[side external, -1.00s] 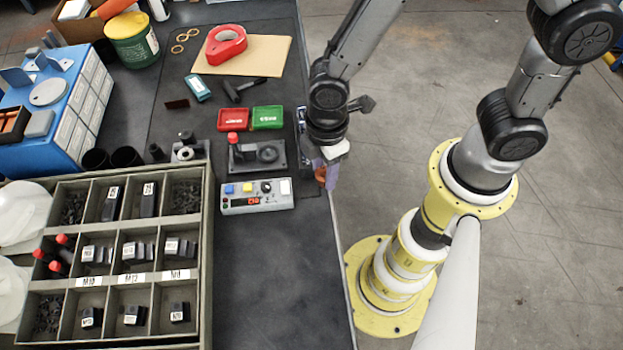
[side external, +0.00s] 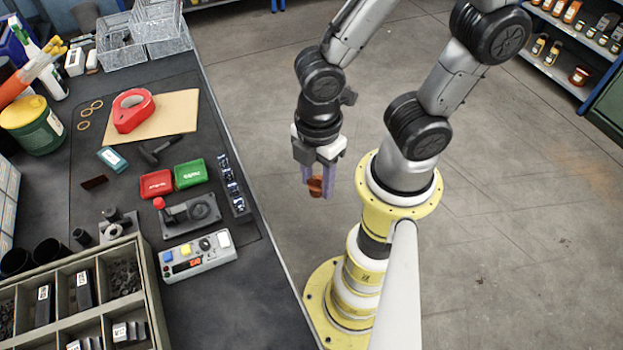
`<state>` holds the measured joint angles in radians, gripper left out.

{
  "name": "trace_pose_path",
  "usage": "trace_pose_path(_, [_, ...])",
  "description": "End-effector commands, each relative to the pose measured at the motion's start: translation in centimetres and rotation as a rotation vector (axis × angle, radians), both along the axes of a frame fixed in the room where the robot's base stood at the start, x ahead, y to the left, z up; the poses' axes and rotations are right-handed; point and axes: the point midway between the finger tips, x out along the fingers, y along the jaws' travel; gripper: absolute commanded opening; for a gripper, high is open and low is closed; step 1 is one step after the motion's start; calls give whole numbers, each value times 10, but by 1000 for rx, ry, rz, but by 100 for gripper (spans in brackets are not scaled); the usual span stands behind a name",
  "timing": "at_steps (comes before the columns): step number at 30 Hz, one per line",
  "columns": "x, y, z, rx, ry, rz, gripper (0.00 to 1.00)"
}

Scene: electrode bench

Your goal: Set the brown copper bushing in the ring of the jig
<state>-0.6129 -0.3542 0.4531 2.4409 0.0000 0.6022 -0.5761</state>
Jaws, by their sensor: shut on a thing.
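My gripper (side external: 317,189) is shut on the brown copper bushing (side external: 316,186), which sits between its two purple-grey fingers. The fingers cover part of the bushing. In the picture they appear to the right of the bench edge, with floor behind them. The jig (side external: 177,222) is a dark plate on the bench, left of my gripper. It has a red-knobbed lever at its left end and a dark round ring (side external: 200,210) toward its right end. The gripper and bushing are well apart from the jig.
A control box (side external: 197,256) with coloured buttons lies in front of the jig. A red tray (side external: 156,184) and a green tray (side external: 189,174) stand behind it. A dark rail with small parts (side external: 232,187) lies between jig and bench edge. A compartment box (side external: 75,300) stands front left.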

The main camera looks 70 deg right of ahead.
Motion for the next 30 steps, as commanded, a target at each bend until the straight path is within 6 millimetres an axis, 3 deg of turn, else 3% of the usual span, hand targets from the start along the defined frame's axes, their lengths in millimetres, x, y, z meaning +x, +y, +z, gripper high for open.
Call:
trace_pose_path(7, [0,0,0,1,-1,16,0])
trace_pose_path(11, [17,12,10,2,-3,49,0])
trace_pose_path(14, [42,27,19,1,-3,74,0])
trace_pose_path(21, [129,64,28,-1,1,95,0])
trace_pose_path(30, [226,78,1,-2,3,62,0])
